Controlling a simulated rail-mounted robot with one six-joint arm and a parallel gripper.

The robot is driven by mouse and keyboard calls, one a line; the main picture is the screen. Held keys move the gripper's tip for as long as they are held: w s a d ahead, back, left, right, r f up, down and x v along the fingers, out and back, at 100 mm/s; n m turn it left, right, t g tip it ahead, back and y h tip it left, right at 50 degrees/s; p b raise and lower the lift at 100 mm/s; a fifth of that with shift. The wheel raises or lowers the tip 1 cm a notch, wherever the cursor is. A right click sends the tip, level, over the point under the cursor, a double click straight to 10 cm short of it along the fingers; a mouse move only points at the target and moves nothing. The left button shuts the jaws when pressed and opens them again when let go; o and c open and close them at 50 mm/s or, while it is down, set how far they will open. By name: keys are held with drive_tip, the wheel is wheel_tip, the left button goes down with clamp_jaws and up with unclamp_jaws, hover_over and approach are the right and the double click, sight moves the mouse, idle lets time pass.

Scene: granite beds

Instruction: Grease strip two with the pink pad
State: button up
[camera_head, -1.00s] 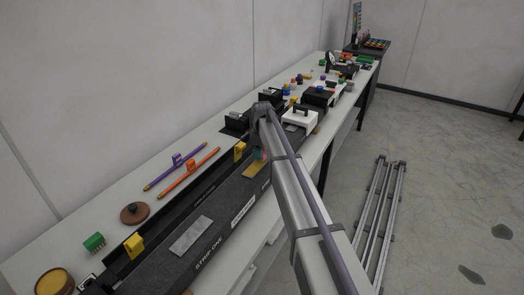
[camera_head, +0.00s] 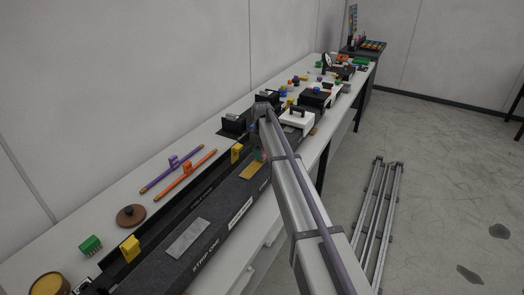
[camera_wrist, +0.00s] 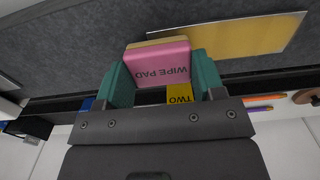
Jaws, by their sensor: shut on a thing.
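My gripper (camera_wrist: 158,82) has teal fingers shut on the pink pad (camera_wrist: 158,64), which reads "WIPE PAD" and has a tan layer along its far edge. The gold strip (camera_wrist: 240,37) lies on the dark granite bed beside the pad; the pad overlaps its left end in the wrist view, and I cannot tell if they touch. The gold strip also shows in the head view (camera_head: 251,171). A yellow marker reading "TWO" (camera_wrist: 180,94) shows partly behind the gripper. In the head view my arm mostly hides the gripper.
A silver strip (camera_head: 187,239) lies nearer on the bed, by "STRIP ONE". Yellow markers (camera_head: 130,249) stand along the bed's back edge. Purple (camera_head: 172,174) and orange (camera_head: 186,174) rods, a brown disc (camera_head: 131,215) and a green block (camera_head: 90,244) lie behind. Black and white boxes (camera_head: 297,119) stand beyond.

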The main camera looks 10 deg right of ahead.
drive_tip(key=shift+f+b, duration=0.35)
drive_tip(key=shift+f, duration=0.1)
drive_tip(key=shift+s, duration=0.1)
drive_tip(key=shift+s+a+r, duration=0.15)
drive_tip(key=shift+s+a, duration=0.65)
drive_tip(key=shift+s, duration=0.1)
drive_tip(key=shift+w+d, duration=0.85)
drive_tip(key=shift+w, duration=0.2)
drive_tip(key=shift+s+a, duration=0.85)
drive_tip(key=shift+s, duration=0.2)
drive_tip(key=shift+w+d, duration=0.85)
drive_tip(key=shift+w, duration=0.2)
drive_tip(key=shift+s+a, duration=0.85)
drive_tip(key=shift+s, duration=0.2)
drive_tip(key=shift+w+d, duration=0.8)
drive_tip(key=shift+w, duration=0.25)
